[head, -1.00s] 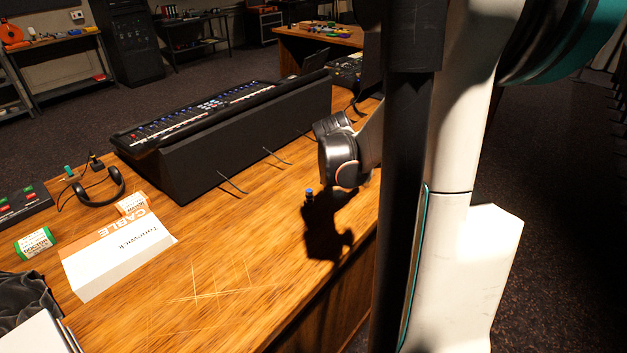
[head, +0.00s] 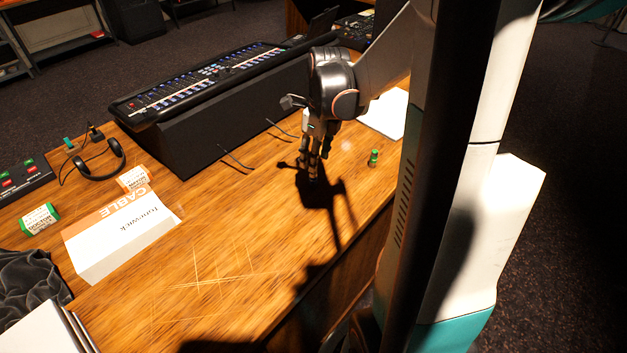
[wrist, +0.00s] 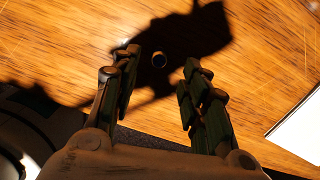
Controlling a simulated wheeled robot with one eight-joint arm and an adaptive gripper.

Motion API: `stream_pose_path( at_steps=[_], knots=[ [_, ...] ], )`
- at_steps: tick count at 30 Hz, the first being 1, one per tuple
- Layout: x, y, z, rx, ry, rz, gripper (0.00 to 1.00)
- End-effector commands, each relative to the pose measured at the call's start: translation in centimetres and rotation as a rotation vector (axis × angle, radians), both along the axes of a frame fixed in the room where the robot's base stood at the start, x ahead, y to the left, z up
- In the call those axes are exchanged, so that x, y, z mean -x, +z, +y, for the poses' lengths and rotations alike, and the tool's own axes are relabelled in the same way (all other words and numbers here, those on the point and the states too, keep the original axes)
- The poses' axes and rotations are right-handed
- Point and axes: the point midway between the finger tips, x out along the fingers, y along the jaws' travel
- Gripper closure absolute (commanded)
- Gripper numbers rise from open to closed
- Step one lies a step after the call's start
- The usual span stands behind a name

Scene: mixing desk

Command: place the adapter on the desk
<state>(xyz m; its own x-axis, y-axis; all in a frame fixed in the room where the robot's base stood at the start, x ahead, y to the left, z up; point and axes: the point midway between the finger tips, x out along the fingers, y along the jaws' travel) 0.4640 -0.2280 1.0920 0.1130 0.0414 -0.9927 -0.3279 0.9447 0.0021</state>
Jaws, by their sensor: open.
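A small round upright piece (wrist: 159,60), seen end-on in the wrist view, stands on the desk (head: 235,255) in my gripper's shadow. It is probably the adapter, though its details are too dark to tell. In the head view it is a dark small shape (head: 313,173) just below the fingers. My gripper (head: 317,148) points down over the desk with its fingers apart and nothing held. In the wrist view the open fingertips (wrist: 163,62) lie on either side of the small piece. I cannot tell the exact height gap between them.
A small green-topped piece (head: 374,158) stands right of my gripper, near a white sheet (head: 386,115). The mixing console (head: 205,85) is behind left. A cable box (head: 120,235), headphones (head: 100,165) and a green-white box (head: 39,218) lie left. The front desk is clear.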

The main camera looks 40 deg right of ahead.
Motion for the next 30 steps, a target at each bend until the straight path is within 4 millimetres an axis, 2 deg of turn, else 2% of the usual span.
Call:
stream_pose_path(
  at_steps=[1, 3, 14, 22, 30],
  knots=[
    [-0.2, -1.2, 0.0, 0.0, 0.001, 0.0, 0.59],
    [-0.3, -2.2, 0.1, 0.001, 0.001, 0.0, 0.59],
    [-0.4, -4.5, 0.1, 0.001, 0.001, 0.0, 0.59],
    [-0.4, -8.3, 0.1, 0.002, 0.002, -0.001, 0.59],
    [-0.5, -8.8, 0.2, 0.002, 0.002, -0.001, 0.59]
  ],
)
